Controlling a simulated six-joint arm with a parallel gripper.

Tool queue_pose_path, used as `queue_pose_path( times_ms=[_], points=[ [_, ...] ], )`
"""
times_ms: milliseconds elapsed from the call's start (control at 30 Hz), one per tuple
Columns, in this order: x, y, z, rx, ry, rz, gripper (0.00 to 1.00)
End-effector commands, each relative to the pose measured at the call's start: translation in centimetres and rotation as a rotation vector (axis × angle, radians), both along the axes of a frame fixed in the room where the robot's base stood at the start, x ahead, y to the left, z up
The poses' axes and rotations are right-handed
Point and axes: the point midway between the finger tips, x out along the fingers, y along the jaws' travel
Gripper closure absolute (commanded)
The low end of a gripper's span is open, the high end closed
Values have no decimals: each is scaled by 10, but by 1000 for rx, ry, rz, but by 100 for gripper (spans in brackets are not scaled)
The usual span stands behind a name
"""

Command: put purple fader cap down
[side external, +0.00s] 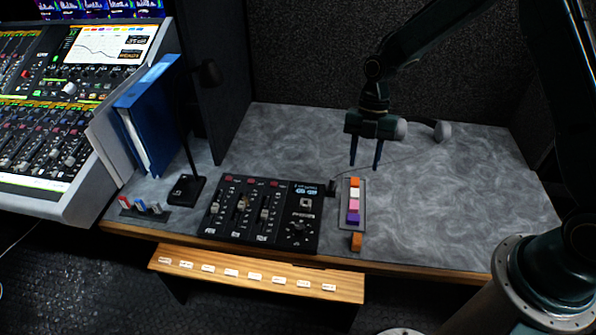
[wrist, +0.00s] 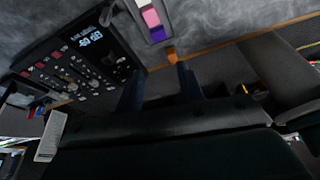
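The purple fader cap (side external: 353,218) sits in the near end of a slim grey tray (side external: 342,205), in line with a pink cap (side external: 354,206), a white cap (side external: 355,194) and an orange cap (side external: 355,182). In the wrist view the purple cap (wrist: 157,34) is near the top, beside the pink one (wrist: 151,18). My gripper (side external: 364,167) is above the table, beyond the tray's far end, pointing down. Its two fingers are apart with nothing between them; they also show in the wrist view (wrist: 160,86).
Another orange cap (side external: 356,241) lies just off the tray's near end, by the table edge. A black fader panel (side external: 268,214) stands left of the tray. A small rack of caps (side external: 146,208) and a blue binder (side external: 150,112) are farther left. The table's right side is clear.

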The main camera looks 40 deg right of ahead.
Motion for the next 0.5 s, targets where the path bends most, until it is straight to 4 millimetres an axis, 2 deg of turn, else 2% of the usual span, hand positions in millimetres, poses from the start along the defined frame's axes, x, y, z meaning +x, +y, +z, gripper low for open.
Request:
queue_pose_path(
  times_ms=[200,500],
  points=[
    [-10,-1,57,-82,-32,-235,62],
    [-38,-3,127,-161,-80,-605,62]
  ],
)
